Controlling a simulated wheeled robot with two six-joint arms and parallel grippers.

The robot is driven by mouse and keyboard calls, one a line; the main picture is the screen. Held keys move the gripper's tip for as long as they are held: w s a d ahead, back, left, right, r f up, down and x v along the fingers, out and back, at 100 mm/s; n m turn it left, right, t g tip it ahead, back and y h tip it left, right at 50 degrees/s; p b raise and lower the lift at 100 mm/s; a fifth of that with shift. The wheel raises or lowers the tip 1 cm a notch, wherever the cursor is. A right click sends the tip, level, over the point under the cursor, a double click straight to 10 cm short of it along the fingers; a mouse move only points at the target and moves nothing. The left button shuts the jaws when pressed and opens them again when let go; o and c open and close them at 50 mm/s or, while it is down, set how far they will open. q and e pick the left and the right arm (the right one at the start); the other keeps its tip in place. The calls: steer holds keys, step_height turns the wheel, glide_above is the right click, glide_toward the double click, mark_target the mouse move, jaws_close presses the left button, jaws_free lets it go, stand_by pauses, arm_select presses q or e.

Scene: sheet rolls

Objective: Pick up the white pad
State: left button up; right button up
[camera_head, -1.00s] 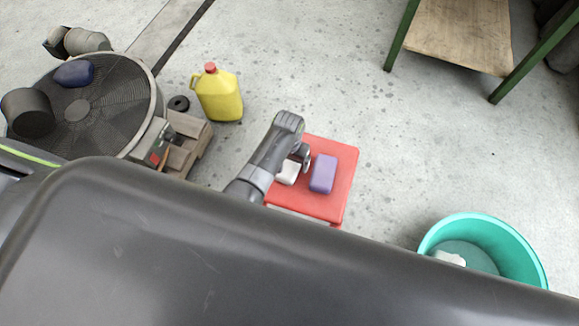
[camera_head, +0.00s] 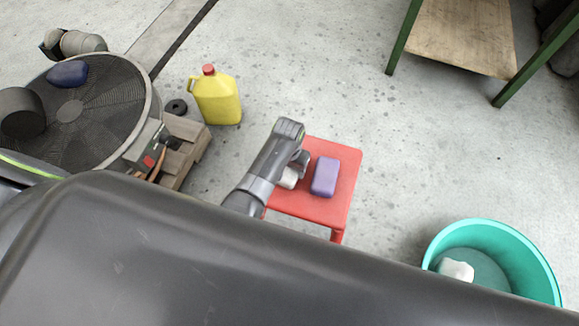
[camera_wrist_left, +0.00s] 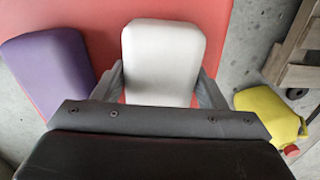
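The white pad (camera_wrist_left: 162,55) lies on the red stool (camera_head: 338,155), beside a purple pad (camera_head: 325,177). In the head view the white pad (camera_head: 289,178) is partly hidden by my left gripper (camera_head: 299,168). In the left wrist view my left gripper's fingers (camera_wrist_left: 161,88) stand on either side of the white pad's near end, close to its sides. They look open around it; contact is not clear. The purple pad (camera_wrist_left: 50,70) is at the left in that view. My right gripper is not in view.
A teal bucket (camera_head: 440,240) with a white object (camera_head: 457,270) in it stands at lower right. A yellow jug (camera_head: 218,100), wooden pallet (camera_head: 187,145) and large fan (camera_head: 100,110) stand left. A green-legged table (camera_head: 460,35) is at the back. The floor between is clear.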

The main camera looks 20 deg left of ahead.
arm_select(q)
steer(key=c, duration=0.5)
steer(key=shift+r, duration=0.1)
step_height(320, 180, up, 9)
steer(key=p, duration=0.3)
steer(key=shift+r, duration=0.4)
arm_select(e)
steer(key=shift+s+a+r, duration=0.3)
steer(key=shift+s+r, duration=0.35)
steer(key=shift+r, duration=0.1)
arm_select(q)
steer(key=o, duration=0.3)
steer(key=shift+c, duration=0.9)
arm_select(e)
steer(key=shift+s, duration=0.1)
